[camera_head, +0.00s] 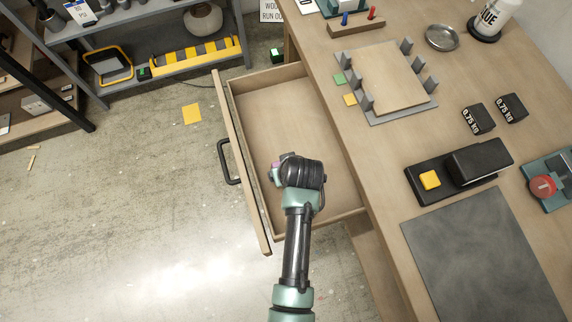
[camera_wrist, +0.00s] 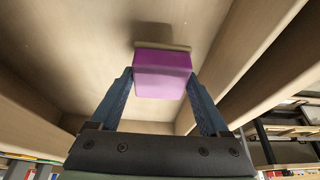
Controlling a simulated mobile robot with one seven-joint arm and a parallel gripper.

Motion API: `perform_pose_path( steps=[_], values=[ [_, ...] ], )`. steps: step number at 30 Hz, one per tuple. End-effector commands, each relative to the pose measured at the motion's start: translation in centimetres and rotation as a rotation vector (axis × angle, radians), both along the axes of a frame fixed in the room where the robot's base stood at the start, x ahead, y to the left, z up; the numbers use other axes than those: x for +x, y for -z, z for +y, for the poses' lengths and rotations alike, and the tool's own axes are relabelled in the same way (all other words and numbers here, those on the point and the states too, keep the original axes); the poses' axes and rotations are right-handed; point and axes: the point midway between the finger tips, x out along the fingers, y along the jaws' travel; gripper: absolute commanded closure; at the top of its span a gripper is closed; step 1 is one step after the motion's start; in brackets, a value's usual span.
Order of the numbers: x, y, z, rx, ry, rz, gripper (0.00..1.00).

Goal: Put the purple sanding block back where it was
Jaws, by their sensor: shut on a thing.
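The purple sanding block (camera_wrist: 162,75) is between the two blue fingers of my gripper (camera_wrist: 163,88) in the wrist view. The gripper is shut on it. A thin tan layer shows along the block's far edge, and a shadow lies on the drawer bottom beyond it. The open drawer (camera_head: 300,105) is wooden and otherwise looks empty. In the head view my arm reaches over the drawer's near part, and only a small pink-purple bit of the block (camera_head: 276,166) shows beside my wrist. Whether the block touches the drawer bottom is hard to tell.
The drawer's front with its black handle (camera_head: 229,162) faces left, over open floor. The workbench top (camera_head: 375,140) lies right of the drawer, with a clamped board, black weights (camera_head: 478,118) and a dark mat (camera_head: 480,260). Shelves (camera_head: 165,68) stand at the upper left.

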Motion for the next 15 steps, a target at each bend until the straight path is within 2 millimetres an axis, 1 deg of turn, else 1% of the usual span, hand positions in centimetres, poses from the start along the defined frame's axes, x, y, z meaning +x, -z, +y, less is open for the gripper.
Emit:
perform_pose_path(
  steps=[1,3,6,9,15],
  values=[
    [-0.1,0.9,0.0,0.000,0.001,0.003,0.73],
    [-0.1,2.0,0.0,0.001,-0.001,0.003,0.73],
    [0.0,3.2,0.0,0.001,0.000,0.001,0.73],
    [0.0,3.6,0.0,0.000,0.000,-0.001,0.73],
    [0.0,3.5,0.0,0.000,0.000,-0.001,0.73]
  ],
)
